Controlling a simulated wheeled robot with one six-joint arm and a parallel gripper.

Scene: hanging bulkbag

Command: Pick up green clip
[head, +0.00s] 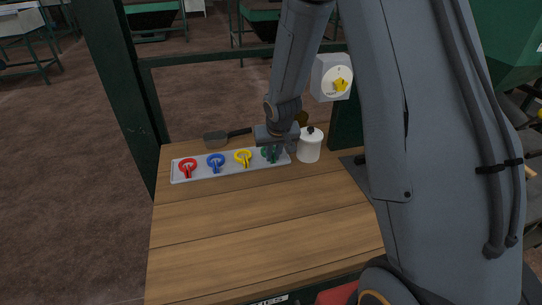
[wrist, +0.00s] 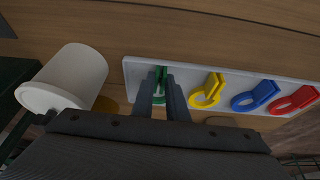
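The green clip (wrist: 160,98) lies at one end of the grey tray, beyond the cup-side end of the row. In the head view the green clip (head: 265,153) is partly hidden by my gripper (head: 273,157). In the wrist view my gripper (wrist: 161,78) has its two fingers pointing at the green clip, one on each side of its tab, with green showing in the narrow gap. I cannot tell whether the fingers touch or grip it. The clip appears to be still at its place in the tray.
The grey tray (head: 203,174) also holds a red clip (head: 187,166), a blue clip (head: 215,161) and a yellow clip (head: 243,157). A white lidded container (head: 309,147) stands close to my gripper. The front tabletop (head: 250,225) is clear.

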